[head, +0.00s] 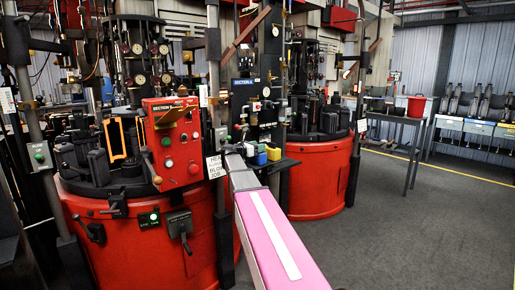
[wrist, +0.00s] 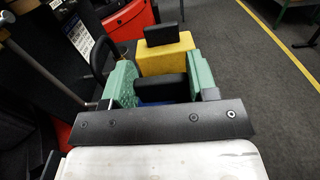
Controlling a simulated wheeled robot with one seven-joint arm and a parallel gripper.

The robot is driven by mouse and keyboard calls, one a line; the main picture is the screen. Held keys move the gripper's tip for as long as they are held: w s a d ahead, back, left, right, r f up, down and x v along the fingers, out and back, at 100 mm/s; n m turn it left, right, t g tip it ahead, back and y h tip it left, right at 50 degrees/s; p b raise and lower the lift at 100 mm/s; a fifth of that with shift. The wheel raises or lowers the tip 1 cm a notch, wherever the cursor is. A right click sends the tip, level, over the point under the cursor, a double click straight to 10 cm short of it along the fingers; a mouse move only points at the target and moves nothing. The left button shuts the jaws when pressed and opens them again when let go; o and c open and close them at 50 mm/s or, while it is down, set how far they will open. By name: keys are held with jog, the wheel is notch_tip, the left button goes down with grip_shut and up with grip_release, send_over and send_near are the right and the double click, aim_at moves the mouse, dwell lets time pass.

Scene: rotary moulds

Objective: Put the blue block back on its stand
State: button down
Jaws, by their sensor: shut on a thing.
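The blue block (head: 261,158) shows at the end of my arm in the head view, just left of and in front of a yellow block (head: 273,153). My gripper (wrist: 165,80) has green finger pads, one on each side of the blue block's black top (wrist: 173,87). It is shut on the blue block. Only a strip of blue (wrist: 155,102) shows below that top; the gripper's dark crossbar hides the rest. A black ledge (head: 284,165) on the machine front lies under the yellow block. I cannot tell whether the blue block touches the ledge.
The yellow block (wrist: 165,58), with its black top, stands close beyond my fingers in the wrist view. A dark panel (wrist: 60,60) is close on the left. Red machine drums (head: 318,185) stand below and behind. Open grey floor (head: 410,215) lies to the right.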

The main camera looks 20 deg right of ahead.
jog(key=shift+c, duration=2.1)
grip_release()
jog(key=shift+f, duration=0.1)
jog(key=shift+a, duration=0.15)
jog(key=v, duration=0.7)
jog(key=shift+s+a, duration=0.1)
